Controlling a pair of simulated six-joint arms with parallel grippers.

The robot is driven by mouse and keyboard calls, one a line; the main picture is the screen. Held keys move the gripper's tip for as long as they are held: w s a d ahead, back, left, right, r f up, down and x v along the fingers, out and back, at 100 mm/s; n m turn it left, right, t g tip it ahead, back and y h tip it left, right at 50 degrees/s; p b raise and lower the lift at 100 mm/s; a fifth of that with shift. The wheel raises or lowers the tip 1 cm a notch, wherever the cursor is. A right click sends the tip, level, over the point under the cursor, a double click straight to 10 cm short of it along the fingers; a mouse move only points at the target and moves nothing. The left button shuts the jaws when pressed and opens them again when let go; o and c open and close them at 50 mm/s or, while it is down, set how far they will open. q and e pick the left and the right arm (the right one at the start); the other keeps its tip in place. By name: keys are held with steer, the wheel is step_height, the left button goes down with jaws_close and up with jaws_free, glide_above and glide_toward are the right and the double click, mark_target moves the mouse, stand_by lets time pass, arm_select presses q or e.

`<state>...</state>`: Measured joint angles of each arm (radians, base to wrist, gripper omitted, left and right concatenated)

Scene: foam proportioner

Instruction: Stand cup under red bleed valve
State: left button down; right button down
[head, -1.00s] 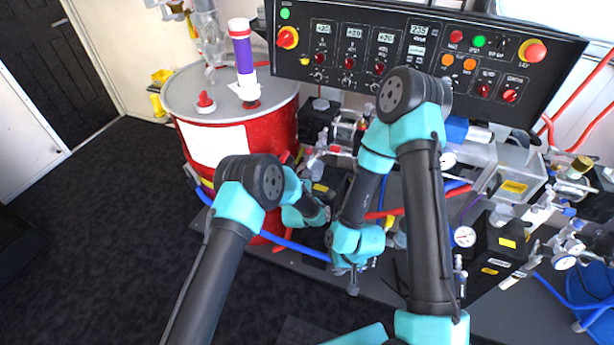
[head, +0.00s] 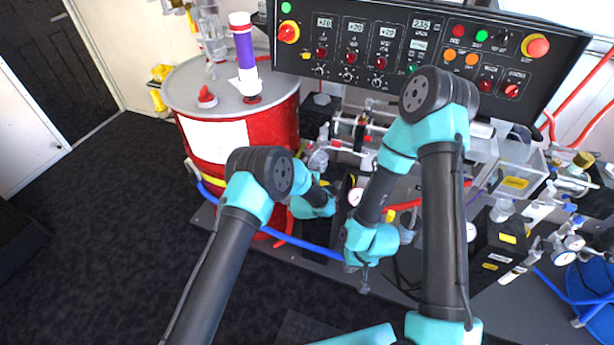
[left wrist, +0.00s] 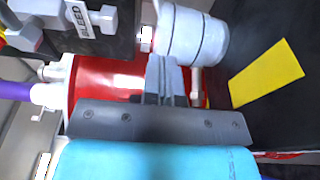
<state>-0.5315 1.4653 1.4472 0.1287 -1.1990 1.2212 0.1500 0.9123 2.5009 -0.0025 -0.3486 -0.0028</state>
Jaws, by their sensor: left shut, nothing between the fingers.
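In the left wrist view, a pale, banded cylinder (left wrist: 195,35), which looks like the cup, is at upper middle. My left gripper (left wrist: 167,75) is shut and empty, with its fingertips close beside the cylinder; I cannot tell if they touch. A BLEED label (left wrist: 82,20) with grey levers is at upper left, and a bit of red (left wrist: 3,42) shows at the edge. In the head view my left gripper (head: 335,197) is low in front of the piping, its fingertips hard to make out. My right gripper (head: 362,278) points down to its right; its finger gap does not show.
A red drum (head: 272,130) with a grey lid stands at left. A black control panel (head: 420,50) spans the back. Pipes, gauges and a black box (head: 497,252) crowd the right. Blue hose (head: 310,246) runs low in front. The dark floor (head: 90,240) at left is clear.

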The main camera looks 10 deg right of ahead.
arm_select(q)
steer(key=shift+s+a, duration=0.2)
steer(key=shift+a, duration=0.4)
steer(key=s+a, duration=0.2)
steer(key=a, duration=0.1)
steer(key=v, duration=0.8)
steer(key=shift+s+a, duration=0.15)
steer(key=shift+s, duration=0.2)
arm_select(e)
steer(key=shift+w+a, duration=0.2)
steer(key=shift+a, duration=0.05)
